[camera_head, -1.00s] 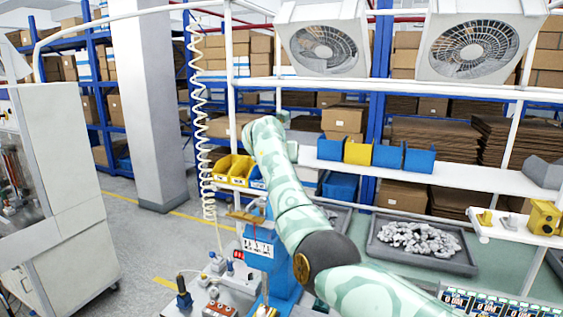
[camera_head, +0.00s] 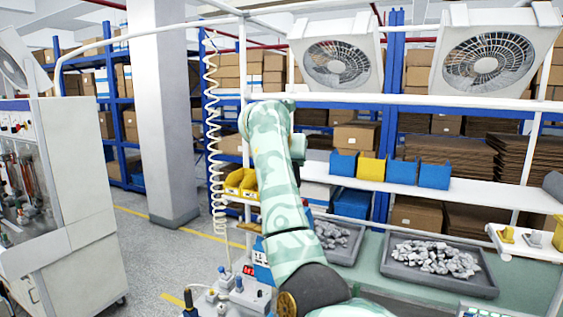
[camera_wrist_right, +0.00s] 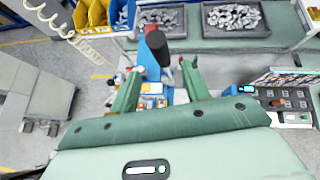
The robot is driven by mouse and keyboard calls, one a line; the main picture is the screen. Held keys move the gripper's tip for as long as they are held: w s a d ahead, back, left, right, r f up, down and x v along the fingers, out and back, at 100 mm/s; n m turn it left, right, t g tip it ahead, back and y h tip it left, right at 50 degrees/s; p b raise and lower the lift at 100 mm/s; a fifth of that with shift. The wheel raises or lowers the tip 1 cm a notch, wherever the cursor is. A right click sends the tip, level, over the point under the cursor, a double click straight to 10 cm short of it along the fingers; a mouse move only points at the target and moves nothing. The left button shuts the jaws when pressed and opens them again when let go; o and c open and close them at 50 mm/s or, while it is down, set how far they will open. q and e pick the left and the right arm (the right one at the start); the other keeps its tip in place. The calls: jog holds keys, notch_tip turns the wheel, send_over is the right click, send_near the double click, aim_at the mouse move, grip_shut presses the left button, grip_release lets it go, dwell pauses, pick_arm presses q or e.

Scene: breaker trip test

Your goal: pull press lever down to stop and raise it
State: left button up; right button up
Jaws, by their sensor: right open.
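The blue press (camera_head: 262,262) stands at the lower middle of the head view, mostly hidden behind my right arm. In the right wrist view a dark, rounded cylindrical knob (camera_wrist_right: 157,45), which looks like the press lever's handle, stands up near the camera. My right gripper (camera_wrist_right: 160,70) is open, with one green finger on each side of the knob's lower line of sight. Nothing is seen clamped between the fingers, and I cannot tell how far they are from the knob. My left gripper is in neither view.
Trays of grey metal parts, one with its rim (camera_head: 440,285) at the right, lie on the green bench. Yellow bins (camera_head: 240,182) and a coiled hose (camera_head: 213,150) are beside the press. A white cabinet (camera_head: 75,170) stands left across open floor.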

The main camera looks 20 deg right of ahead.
jog(key=b+v, duration=0.1)
jog(key=v, duration=0.6)
jog(key=shift+b, duration=0.35)
jog(key=shift+s+a+r, duration=0.1)
